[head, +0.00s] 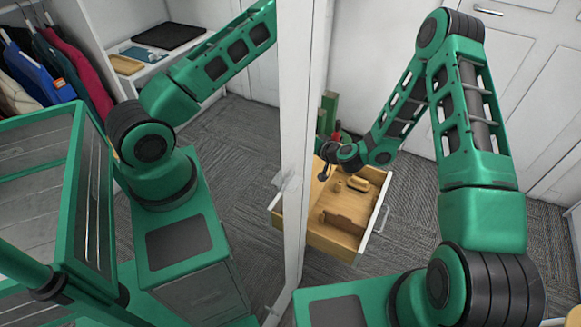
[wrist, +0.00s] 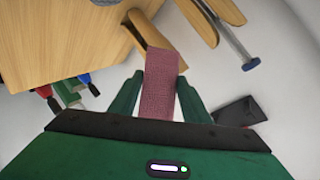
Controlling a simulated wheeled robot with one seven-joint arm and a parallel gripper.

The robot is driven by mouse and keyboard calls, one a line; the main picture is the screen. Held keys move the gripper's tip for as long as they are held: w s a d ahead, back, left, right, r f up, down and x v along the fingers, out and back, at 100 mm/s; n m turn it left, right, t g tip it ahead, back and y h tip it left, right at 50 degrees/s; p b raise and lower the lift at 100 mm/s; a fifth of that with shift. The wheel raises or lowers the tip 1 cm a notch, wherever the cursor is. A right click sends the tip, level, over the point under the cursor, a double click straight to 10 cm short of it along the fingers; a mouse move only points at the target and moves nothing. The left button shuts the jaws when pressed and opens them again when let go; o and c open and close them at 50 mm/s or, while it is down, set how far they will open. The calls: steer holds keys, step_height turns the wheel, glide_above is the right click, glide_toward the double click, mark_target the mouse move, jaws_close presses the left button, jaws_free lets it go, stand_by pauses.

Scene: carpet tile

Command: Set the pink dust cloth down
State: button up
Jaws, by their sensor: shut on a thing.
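The pink dust cloth (wrist: 162,100) is a flat, dull pink strip in the wrist view. My gripper (wrist: 161,80) is shut on it, with a green finger on each side, and the cloth reaches past the fingertips. The cloth's far end overlaps the edge of a light wooden surface in the picture; I cannot tell whether it touches. In the head view my gripper (head: 325,165) is small and dark beside an open drawer (head: 345,243), and I cannot make out the cloth there.
The drawer holds several wooden pieces (head: 357,184). The wrist view shows red (wrist: 45,92) and blue (wrist: 84,79) tool ends, and a dark flat object (wrist: 238,111). A white upright (head: 296,130) stands left of my arm. Clothes (head: 55,65) hang at far left. Grey carpet (head: 420,230) is open right of the drawer.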

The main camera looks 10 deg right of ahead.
step_height(320, 180, down, 3)
steer(key=a, duration=0.2)
glide_above(315, 170)
step_height(315, 170, down, 7)
steer(key=shift+d+f, duration=0.1)
steer(key=shift+f, duration=2)
steer(key=o, duration=0.9)
steer(key=shift+o, duration=0.2)
